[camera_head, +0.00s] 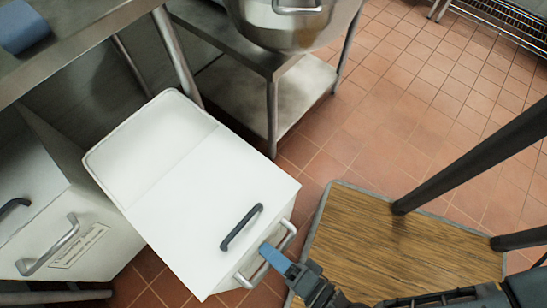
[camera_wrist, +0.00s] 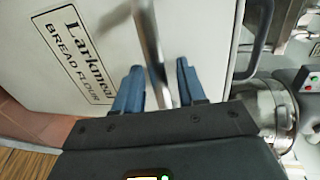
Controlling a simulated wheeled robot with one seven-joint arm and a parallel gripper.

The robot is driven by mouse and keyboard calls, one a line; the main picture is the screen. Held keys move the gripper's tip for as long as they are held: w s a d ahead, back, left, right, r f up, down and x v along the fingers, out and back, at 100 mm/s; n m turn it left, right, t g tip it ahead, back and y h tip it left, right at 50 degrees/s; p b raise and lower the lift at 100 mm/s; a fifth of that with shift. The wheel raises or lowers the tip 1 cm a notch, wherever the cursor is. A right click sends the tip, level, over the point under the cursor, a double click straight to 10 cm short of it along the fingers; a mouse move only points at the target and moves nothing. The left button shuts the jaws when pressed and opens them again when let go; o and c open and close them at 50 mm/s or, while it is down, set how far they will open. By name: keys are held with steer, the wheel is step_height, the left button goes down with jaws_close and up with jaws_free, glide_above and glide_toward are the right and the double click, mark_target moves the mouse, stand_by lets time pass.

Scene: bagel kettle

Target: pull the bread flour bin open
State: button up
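The bread flour bin (camera_head: 205,205) is white and stands out past the table edge, farther than the bin beside it. Its sloped lid carries a dark handle (camera_head: 241,227), and its front carries a metal bar handle (camera_head: 284,236). In the wrist view the front reads "Larkmeal BREAD FLOUR" on a label (camera_wrist: 77,56). The metal bar (camera_wrist: 153,45) runs between the blue fingers of my gripper (camera_wrist: 160,85), which are close together on either side of it. My gripper (camera_head: 268,249) is at the bar in the head view, with one finger mostly hiding the other.
Another white bin (camera_head: 80,235) stands at the left. A steel table (camera_head: 75,40) is above both, with a lower steel shelf (camera_head: 300,95) and a large pot (camera_head: 290,25) behind. A wood-topped platform (camera_head: 395,250) is at the lower right.

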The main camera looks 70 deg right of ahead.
steer(key=v, duration=0.7)
steer(key=shift+s, duration=0.4)
steer(key=shift+a, duration=0.15)
steer(key=w+d+r+n+y, duration=0.2)
steer(key=d+r+n, duration=0.5)
steer(key=r+n, duration=0.4)
steer(key=w+d+r+n+y, duration=0.1)
steer(key=d+r+n+y, duration=0.2)
steer(key=d+r+n, duration=0.6)
step_height(320, 180, up, 15)
steer(key=a+n+p, duration=0.1)
steer(key=p, duration=1.1)
steer(key=shift+w+a+r+n+p, duration=0.2)
steer(key=shift+a+n+p, duration=0.1)
steer(key=shift+a, duration=0.1)
steer(key=shift+f, duration=0.1)
